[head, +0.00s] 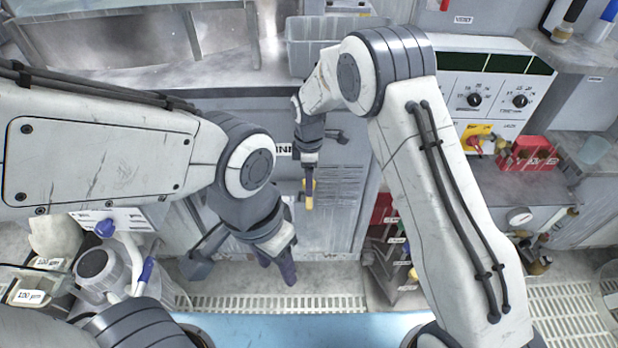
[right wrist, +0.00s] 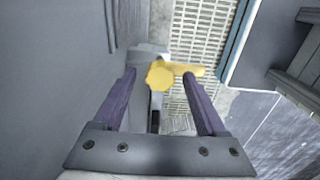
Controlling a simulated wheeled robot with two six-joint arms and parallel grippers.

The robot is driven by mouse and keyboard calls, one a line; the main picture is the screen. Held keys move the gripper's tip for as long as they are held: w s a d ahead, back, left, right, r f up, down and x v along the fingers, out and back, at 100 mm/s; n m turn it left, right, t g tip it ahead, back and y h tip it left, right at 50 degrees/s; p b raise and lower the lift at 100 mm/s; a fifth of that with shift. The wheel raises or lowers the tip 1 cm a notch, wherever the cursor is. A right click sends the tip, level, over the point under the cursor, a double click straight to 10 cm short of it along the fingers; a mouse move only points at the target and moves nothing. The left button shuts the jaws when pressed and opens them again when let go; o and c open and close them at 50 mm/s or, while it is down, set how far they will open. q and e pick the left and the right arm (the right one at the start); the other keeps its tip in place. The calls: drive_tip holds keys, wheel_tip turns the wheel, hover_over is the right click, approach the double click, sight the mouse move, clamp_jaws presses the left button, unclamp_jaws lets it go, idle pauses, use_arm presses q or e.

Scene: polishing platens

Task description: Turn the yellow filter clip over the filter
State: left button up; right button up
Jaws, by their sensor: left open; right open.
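The yellow filter clip (head: 309,193) shows in the head view in front of the grey cabinet, just below my right gripper (head: 313,174). In the right wrist view the clip (right wrist: 162,76) has a round end and an arm pointing right. It lies between and beyond the two purple fingertips (right wrist: 162,74) of that gripper, which are apart. I cannot tell whether they touch it. A pale grey part, blurred, shows behind the clip; I cannot make out the filter itself. My left gripper (head: 277,262) points down, lower and left of the clip, open and empty.
The grey cabinet front (head: 335,215) stands close behind the clip. A grey bin (head: 303,50) sits on the ledge above. A jug (head: 97,270) stands at the left. A slotted floor grate (head: 245,302) runs below.

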clamp_jaws()
drive_tip(key=shift+r, duration=0.1)
drive_tip(key=m+p, duration=0.2)
drive_tip(key=m, duration=0.1)
drive_tip(key=shift+m, duration=0.4)
drive_tip(key=m+p, duration=0.2)
drive_tip(key=m, duration=0.2)
drive_tip(key=m+p, duration=0.1)
drive_tip(key=m, duration=0.4)
drive_tip(key=shift+p, duration=0.3)
drive_tip(key=m+p, duration=0.1)
drive_tip(key=m, duration=0.4)
drive_tip(key=shift+w, duration=0.1)
